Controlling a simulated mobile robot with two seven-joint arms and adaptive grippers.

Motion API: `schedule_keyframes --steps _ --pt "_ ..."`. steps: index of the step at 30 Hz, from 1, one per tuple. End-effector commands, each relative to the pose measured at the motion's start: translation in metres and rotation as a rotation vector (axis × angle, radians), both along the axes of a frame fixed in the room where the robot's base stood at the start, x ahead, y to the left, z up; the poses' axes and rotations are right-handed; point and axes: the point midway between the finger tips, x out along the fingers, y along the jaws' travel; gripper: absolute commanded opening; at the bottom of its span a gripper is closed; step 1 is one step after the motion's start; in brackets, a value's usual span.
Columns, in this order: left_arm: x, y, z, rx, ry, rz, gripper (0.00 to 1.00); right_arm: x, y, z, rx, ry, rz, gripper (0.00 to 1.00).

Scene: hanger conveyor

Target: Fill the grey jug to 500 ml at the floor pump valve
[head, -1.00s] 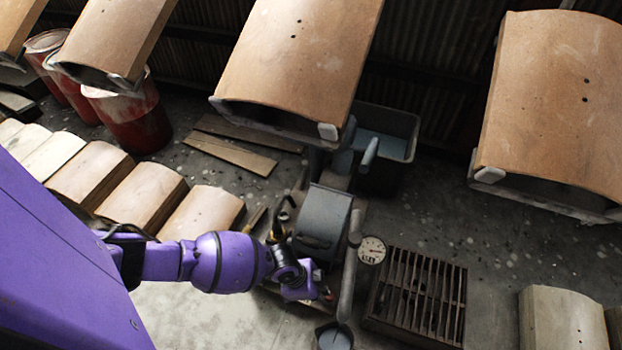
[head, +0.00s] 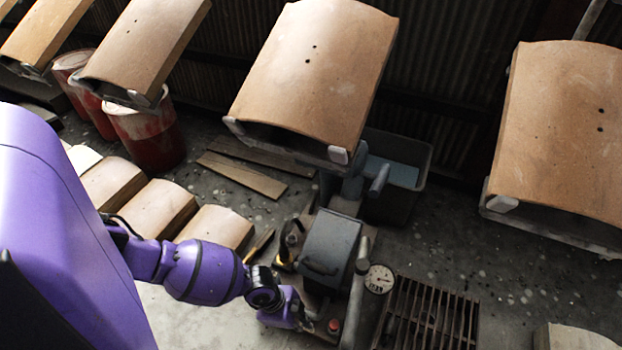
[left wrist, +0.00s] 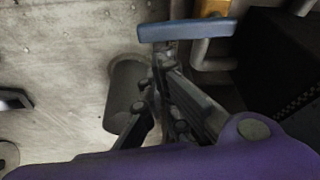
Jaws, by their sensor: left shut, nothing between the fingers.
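A grey cylinder, which looks like the grey jug (left wrist: 124,98), stands on the floor in the left wrist view, partly behind my fingers. It is out of the head view, and its water level does not show. A blue lever bar (left wrist: 186,31), likely the valve handle, lies just beyond my fingertips; I cannot tell whether they touch it. The floor pump (head: 330,246) is a grey box with a round gauge (head: 379,279) and an upright pipe (head: 355,298). My left gripper (head: 306,324) is low beside the pump; it also shows in the left wrist view (left wrist: 160,68), shut and empty. My right gripper is not in view.
A floor grate (head: 430,314) lies right of the pump. A red button (head: 334,326) sits near my left gripper. A dark water tub (head: 397,175) stands behind. Large tan panels (head: 315,75) hang overhead. Red drums (head: 145,138) and curved blocks (head: 218,228) are at left.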

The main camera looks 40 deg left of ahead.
Motion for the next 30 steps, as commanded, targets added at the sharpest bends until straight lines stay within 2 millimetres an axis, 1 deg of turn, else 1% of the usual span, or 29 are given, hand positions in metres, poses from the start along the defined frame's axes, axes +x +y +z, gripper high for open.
schedule_keyframes --steps 2,13,24,30 --pt "-0.004 0.004 0.001 0.002 0.001 0.0 0.0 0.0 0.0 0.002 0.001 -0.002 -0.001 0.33" --pt "-0.004 0.004 0.0 0.002 0.0 0.001 0.0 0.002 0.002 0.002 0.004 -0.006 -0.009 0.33" --pt "0.01 -0.001 0.0 0.001 0.0 0.001 0.0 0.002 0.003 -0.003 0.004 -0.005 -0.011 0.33" --pt "0.011 -0.004 0.001 0.0 0.001 0.002 0.0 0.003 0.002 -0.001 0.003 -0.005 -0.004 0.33"
